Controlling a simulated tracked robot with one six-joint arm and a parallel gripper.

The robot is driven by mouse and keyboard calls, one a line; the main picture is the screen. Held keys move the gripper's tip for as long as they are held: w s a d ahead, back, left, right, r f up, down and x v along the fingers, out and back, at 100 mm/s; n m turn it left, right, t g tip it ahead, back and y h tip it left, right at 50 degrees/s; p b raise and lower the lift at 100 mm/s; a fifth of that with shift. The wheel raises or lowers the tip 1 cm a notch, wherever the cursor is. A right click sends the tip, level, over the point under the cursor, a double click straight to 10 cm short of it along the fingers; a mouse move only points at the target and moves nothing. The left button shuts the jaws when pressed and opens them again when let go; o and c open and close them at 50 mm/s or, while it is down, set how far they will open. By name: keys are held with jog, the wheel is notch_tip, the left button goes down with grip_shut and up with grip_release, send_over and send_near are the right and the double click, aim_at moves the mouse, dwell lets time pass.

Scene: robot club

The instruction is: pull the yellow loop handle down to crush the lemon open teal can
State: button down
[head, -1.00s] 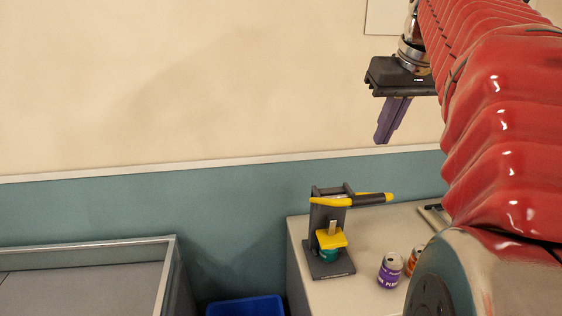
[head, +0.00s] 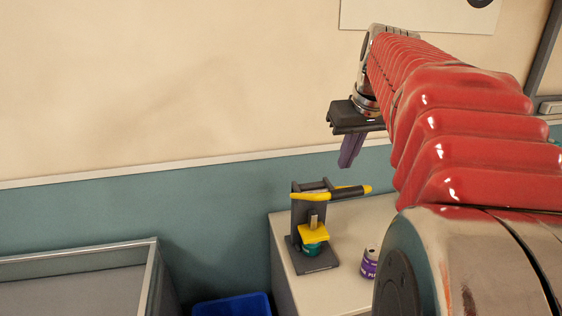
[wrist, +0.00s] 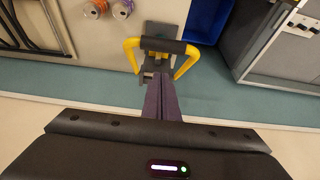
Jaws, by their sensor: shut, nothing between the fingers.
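The can crusher (head: 305,225) stands upright on the light cabinet top, a dark frame with a yellow press plate. Its yellow loop handle (head: 334,195) with a dark grip is raised and points right in the head view. In the wrist view the loop handle (wrist: 133,54) opens toward me, its grip across the top of the frame. The teal can (head: 310,250) sits under the yellow plate, mostly hidden by it. My gripper (head: 347,164) is shut and empty, above and apart from the handle. It also shows in the wrist view (wrist: 161,78), fingers together, pointing at the crusher.
A blue bin (head: 232,306) is on the floor left of the cabinet. A grey-framed case (head: 78,278) stands at the left.

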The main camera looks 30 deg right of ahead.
aim_at(346, 189)
jog(key=shift+s+a+f, duration=0.1)
jog(key=shift+s+f, duration=0.15)
jog(key=shift+f, duration=0.4)
jog(key=shift+s+a+f, duration=0.1)
jog(key=shift+s+f, duration=0.15)
jog(key=shift+f, duration=0.35)
jog(key=shift+s+a+f, duration=0.1)
jog(key=shift+s+f, duration=0.15)
jog(key=shift+f, duration=0.4)
jog(key=shift+a, duration=0.25)
jog(key=shift+d, duration=0.15)
jog(key=shift+s+d+f, duration=0.1)
jog(key=shift+f, duration=0.05)
